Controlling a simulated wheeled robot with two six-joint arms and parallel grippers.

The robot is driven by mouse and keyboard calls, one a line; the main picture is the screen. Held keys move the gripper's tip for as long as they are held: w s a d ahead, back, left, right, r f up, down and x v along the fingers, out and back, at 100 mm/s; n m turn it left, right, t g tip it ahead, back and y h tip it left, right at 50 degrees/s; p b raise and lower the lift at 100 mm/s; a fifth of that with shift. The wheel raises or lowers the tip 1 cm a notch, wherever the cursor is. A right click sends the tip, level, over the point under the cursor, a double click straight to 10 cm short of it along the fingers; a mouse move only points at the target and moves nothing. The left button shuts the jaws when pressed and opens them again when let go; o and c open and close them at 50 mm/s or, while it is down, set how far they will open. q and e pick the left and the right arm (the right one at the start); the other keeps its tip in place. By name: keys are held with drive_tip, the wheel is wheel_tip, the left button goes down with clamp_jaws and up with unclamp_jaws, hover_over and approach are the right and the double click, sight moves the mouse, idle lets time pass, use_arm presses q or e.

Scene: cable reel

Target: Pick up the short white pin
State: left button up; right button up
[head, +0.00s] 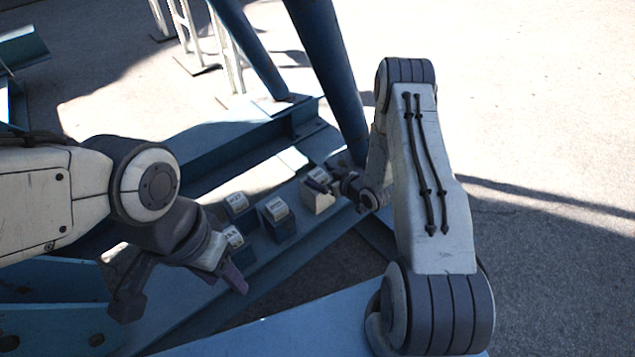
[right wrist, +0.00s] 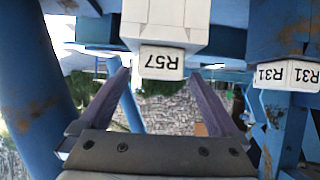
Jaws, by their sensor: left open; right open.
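A white block-like pin (head: 318,201) stands on the blue beam, at the right end of a group of labelled blocks. In the right wrist view the white pin (right wrist: 170,22) fills the top middle, with a label reading R57 upside down. My right gripper (head: 323,184) is at the pin in the head view. In the right wrist view its two fingers are apart, with the label between their tips; nothing is visibly gripped, and contact cannot be told. My left gripper (head: 180,296) is open and empty, low over the beam at the left.
Blue blocks with white labelled tops stand left of the pin, including a middle one (head: 279,222) and a rear one (head: 237,204). A blue block labelled R31 (right wrist: 285,40) is beside the pin in the right wrist view. A thick blue post (head: 335,85) rises close behind my right gripper.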

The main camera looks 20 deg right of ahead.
drive_tip(key=x, duration=0.2)
drive_tip(key=shift+w+a+f, duration=0.1)
drive_tip(key=shift+w+f, duration=0.05)
drive_tip(key=shift+w, duration=0.05)
clamp_jaws()
wheel_tip(320, 180, up, 10)
drive_tip(key=shift+r+p, duration=0.1)
drive_tip(key=shift+p, duration=0.55)
drive_tip(key=shift+r+p, duration=0.6)
drive_tip(key=shift+r, duration=0.15)
